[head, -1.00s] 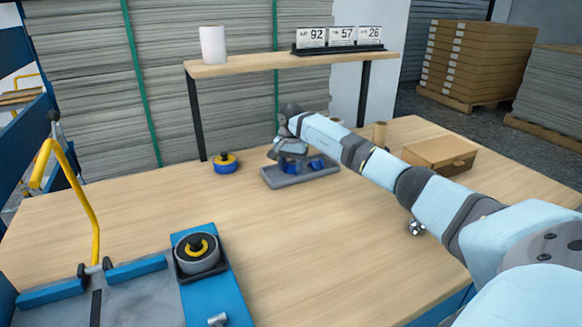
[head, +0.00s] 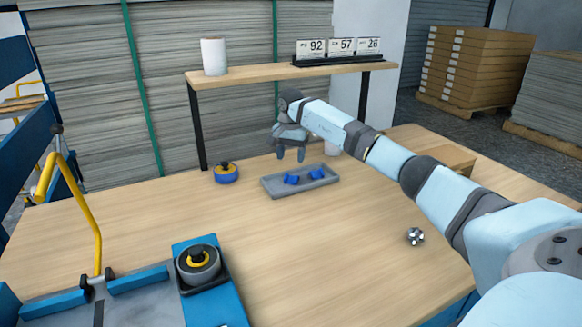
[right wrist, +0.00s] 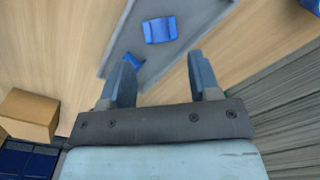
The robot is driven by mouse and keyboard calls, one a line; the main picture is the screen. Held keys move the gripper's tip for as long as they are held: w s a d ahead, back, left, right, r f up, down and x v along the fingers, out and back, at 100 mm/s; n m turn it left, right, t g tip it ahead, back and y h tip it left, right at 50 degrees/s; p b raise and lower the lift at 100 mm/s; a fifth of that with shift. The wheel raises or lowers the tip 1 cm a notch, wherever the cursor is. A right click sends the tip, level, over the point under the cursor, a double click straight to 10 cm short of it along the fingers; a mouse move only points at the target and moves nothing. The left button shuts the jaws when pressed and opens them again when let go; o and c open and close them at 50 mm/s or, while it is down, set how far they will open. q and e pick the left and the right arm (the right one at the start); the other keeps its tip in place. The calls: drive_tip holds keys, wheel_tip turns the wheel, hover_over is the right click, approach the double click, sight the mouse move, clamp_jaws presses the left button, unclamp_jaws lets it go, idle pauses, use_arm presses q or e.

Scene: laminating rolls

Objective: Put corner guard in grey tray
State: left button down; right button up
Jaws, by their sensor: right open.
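The grey tray (head: 306,189) lies on the wooden table below my right gripper. Two blue pieces, apparently corner guards, lie in it: one on the left (head: 291,179) and one on the right (head: 317,173). The right wrist view shows the tray (right wrist: 203,18) with one blue piece (right wrist: 160,30) flat inside and a smaller-looking one (right wrist: 133,60) partly hidden by a finger. My right gripper (head: 290,156) hangs above the tray, fingers down, open and empty, apart from both pieces. My left gripper is not in view.
A shelf (head: 290,74) spans the back. A cardboard box (head: 456,158) is partly behind my arm. A shiny ball-like item (head: 415,236) lies at right. A yellow-handled device (head: 98,235) occupies the front left.

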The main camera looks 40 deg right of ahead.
drive_tip(key=shift+r+p, duration=0.3)
drive_tip(key=shift+r, duration=2.05)
